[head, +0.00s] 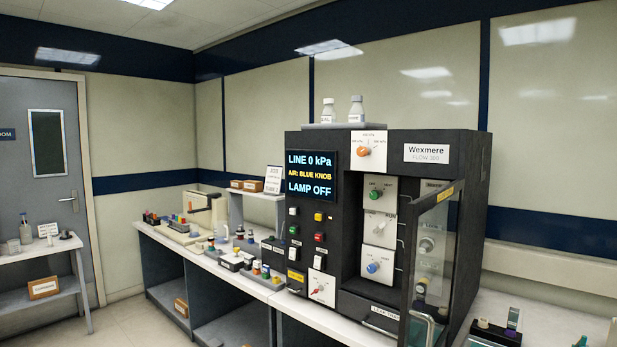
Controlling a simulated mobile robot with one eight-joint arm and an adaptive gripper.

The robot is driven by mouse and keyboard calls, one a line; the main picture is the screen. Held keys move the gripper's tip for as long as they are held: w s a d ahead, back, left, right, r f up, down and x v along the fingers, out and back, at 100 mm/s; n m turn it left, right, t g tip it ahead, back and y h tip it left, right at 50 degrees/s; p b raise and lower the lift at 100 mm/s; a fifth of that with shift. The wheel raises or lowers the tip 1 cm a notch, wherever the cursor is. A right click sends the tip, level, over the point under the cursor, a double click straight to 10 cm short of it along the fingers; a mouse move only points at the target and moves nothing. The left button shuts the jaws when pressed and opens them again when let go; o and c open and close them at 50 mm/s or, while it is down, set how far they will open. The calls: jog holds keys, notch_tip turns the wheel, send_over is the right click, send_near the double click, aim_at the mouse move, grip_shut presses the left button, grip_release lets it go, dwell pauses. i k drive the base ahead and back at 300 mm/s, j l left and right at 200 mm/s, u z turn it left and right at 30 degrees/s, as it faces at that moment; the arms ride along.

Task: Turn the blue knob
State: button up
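The blue knob (373,267) is on the lowest white panel in the recessed bay of the black Wexmere machine (420,144). Its pointer direction is too small to tell. A green knob (375,194) sits on the top panel of the same bay, with a white panel and pale knob (379,228) between them. The machine's screen (311,174) reads "LINE 0 kPa", "AIR: BLUE KNOB" and "LAMP OFF". The blue knob is in plain view. My gripper does not show in this view.
A clear framed door (432,250) with a handle (421,328) stands swung open at the bay's right side. Floor shows at lower left.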

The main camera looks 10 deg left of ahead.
aim_at(371, 268)
jog(key=i+j+u, duration=0.1)
jog(key=i+j, duration=0.3)
jog(key=i+j+u, duration=0.15)
jog(key=i+j, duration=0.15)
jog(key=i, duration=0.3)
jog(key=i+j+z, duration=0.2)
jog(key=z, duration=0.2)
jog(key=i+j+z, duration=0.2)
jog(key=j+z, duration=0.2)
jog(key=i+j+z, duration=0.1)
jog(key=j+z, duration=0.15)
jog(key=z, duration=0.15)
